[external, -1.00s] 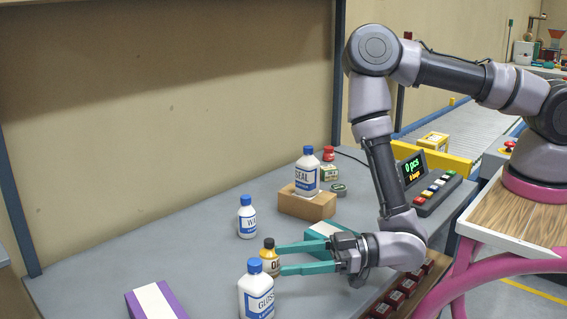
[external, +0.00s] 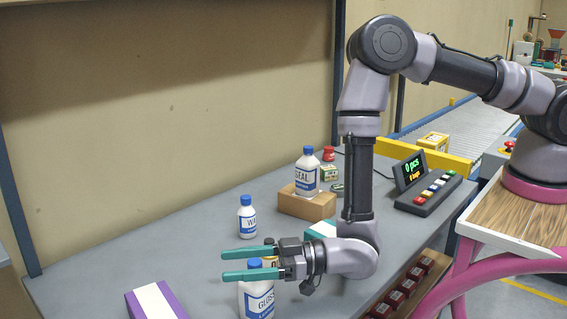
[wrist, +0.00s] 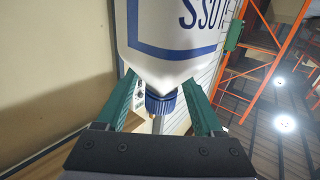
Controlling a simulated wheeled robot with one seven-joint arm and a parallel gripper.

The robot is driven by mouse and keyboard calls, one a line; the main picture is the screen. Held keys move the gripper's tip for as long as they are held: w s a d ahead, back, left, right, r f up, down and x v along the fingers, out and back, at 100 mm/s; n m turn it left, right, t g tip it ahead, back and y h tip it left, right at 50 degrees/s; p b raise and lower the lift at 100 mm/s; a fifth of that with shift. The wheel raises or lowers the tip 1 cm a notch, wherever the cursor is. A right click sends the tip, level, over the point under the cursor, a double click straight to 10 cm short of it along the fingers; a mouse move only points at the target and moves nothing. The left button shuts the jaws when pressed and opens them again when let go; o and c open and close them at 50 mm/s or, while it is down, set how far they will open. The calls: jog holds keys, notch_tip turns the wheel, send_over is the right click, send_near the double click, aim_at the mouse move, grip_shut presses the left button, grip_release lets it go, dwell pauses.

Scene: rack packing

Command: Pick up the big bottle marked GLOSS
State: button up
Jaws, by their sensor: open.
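The big white bottle marked GLOSS (external: 257,303) stands upright at the front of the table, with a blue cap. My gripper (external: 223,266) is open and level, with its teal fingers on either side of the bottle's top. The near finger crosses in front of the neck and hides it. In the wrist view the GLOSS bottle (wrist: 175,35) appears upside down and close, its blue cap between the fingers with a gap on each side.
A smaller white bottle (external: 247,222) stands farther back. The SEAL bottle (external: 306,176) stands on a wooden block (external: 300,205). A purple and white box (external: 155,302) lies at the left front.

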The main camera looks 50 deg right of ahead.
grip_shut()
dwell(1.4)
